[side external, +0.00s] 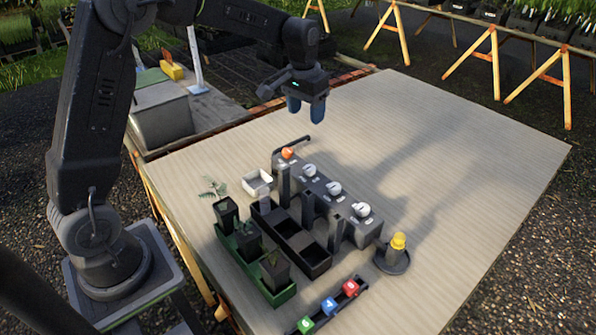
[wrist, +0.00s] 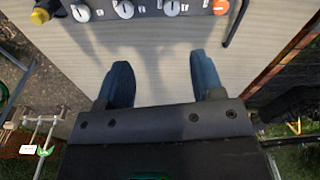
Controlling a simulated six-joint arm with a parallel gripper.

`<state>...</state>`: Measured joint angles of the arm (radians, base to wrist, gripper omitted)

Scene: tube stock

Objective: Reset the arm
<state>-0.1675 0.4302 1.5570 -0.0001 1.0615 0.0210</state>
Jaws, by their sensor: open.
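My gripper (side external: 307,106) hangs over the far left part of the table (side external: 420,130), its two blue fingertips pointing down. In the wrist view my gripper (wrist: 163,82) has its fingers well apart, with only bare table surface between them. It is open and empty. It is above and behind the dark grey block with knobs, and touches nothing that I can see.
A dark block with white knobs (side external: 334,189) and an orange knob (side external: 288,153) stands mid-table. The table's right side is clear.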

